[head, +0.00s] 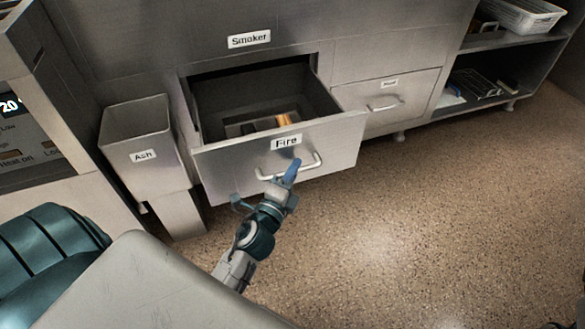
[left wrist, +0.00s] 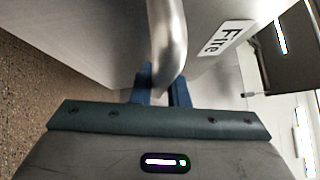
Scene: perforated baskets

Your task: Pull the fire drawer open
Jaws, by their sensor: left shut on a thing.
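The fire drawer (head: 235,158) is a steel drawer with a "Fire" label, under a panel labelled "Smoker". It stands pulled out from the cabinet, and its inside shows, with a glowing orange patch toward the back. Its curved bar handle (head: 317,161) is on the front face. My left gripper (head: 291,172) is at the handle, shut on it. In the left wrist view the handle (left wrist: 168,40) runs down between the two blue fingers (left wrist: 160,85), and the drawer front (left wrist: 90,35) fills the upper part.
An "Ash" bin (head: 140,150) stands just left of the drawer. A smaller closed drawer (head: 385,105) is to the right. Open shelves (head: 500,40) hold a white perforated basket (head: 525,15). The speckled floor (head: 400,220) in front and to the right is clear.

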